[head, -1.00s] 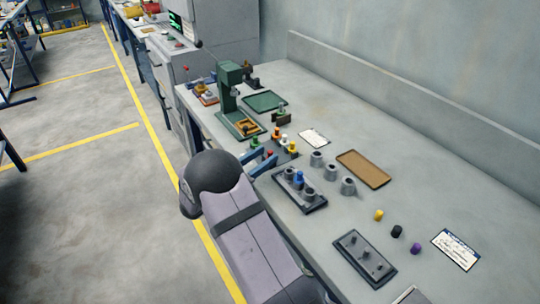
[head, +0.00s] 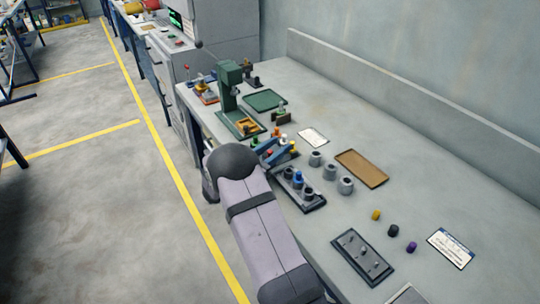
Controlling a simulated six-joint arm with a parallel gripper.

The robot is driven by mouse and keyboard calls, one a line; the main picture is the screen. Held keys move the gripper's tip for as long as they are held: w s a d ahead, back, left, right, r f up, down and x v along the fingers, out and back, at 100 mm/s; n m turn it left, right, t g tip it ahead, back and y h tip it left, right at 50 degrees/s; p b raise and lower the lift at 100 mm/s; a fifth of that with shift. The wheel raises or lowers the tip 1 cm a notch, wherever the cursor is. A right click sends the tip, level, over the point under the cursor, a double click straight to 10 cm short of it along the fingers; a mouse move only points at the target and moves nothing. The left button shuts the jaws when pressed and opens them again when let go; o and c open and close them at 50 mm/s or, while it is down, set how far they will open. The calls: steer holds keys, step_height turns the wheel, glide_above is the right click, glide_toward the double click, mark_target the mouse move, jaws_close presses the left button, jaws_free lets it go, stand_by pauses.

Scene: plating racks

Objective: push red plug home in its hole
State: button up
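The red plug (head: 268,153) shows as a small red spot on the dark plug block at the table's left edge, partly hidden by my gripper. My gripper (head: 284,146) reaches over this block from the left, its two blue fingers spread apart. The red spot shows between the fingers, and I cannot see contact. An orange plug (head: 276,132), a white plug (head: 283,138) and a yellow plug (head: 293,150) stand close by around the fingertips. The red plug's hole and how deep the plug sits are hidden or too small to tell.
A dark rack (head: 311,204) with grey cups and a blue plug stands just in front of the gripper. Loose grey rings (head: 345,186) stand beside it. A green press (head: 232,92) rises behind. A brown tray (head: 362,168) lies right, with bare table beyond.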

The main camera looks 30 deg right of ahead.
steer(key=shift+w+d, duration=0.1)
steer(key=shift+d, duration=0.15)
steer(key=shift+c, duration=0.5)
jaws_close()
steer(key=shift+r, duration=0.1)
step_height(320, 180, up, 14)
steer(key=s+d+p, duration=0.1)
steer(key=s+p, duration=0.1)
steer(key=s+f+p, duration=0.1)
steer(key=s+f, duration=0.2)
steer(key=s, duration=0.3)
steer(key=shift+s+f+p, duration=0.3)
steer(key=shift+s, duration=0.1)
